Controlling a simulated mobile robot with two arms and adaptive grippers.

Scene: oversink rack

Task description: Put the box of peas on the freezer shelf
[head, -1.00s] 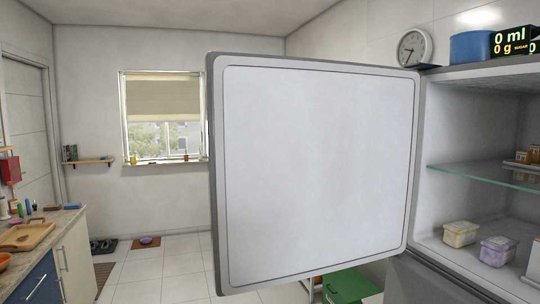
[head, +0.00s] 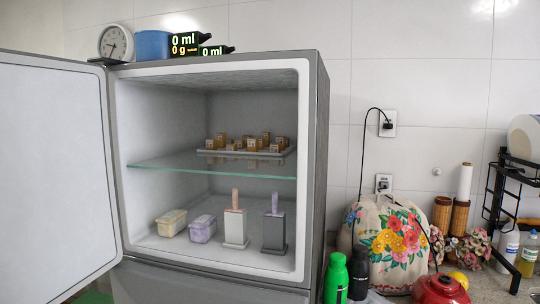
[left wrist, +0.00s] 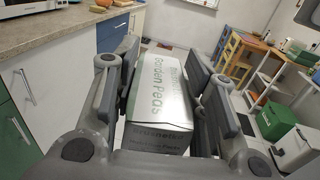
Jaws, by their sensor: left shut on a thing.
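The box of peas (left wrist: 160,100), white and green with "Garden Peas" printed on it, is between the fingers of my left gripper (left wrist: 162,88) in the left wrist view. The gripper is shut on it. Neither gripper shows in the head view. The open freezer (head: 218,80) is left of centre in the head view, its door (head: 55,170) swung out to the left. Inside, a glass shelf (head: 215,170) runs across the middle. A tray (head: 245,152) with several small brown cubes sits on its back right part.
On the freezer floor stand two small tubs (head: 172,222) (head: 203,228) and two popsicle-like holders (head: 236,224) (head: 274,230). The shelf's front and left parts are clear. A flowered cover (head: 390,240) and bottles (head: 336,278) stand right of the freezer.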

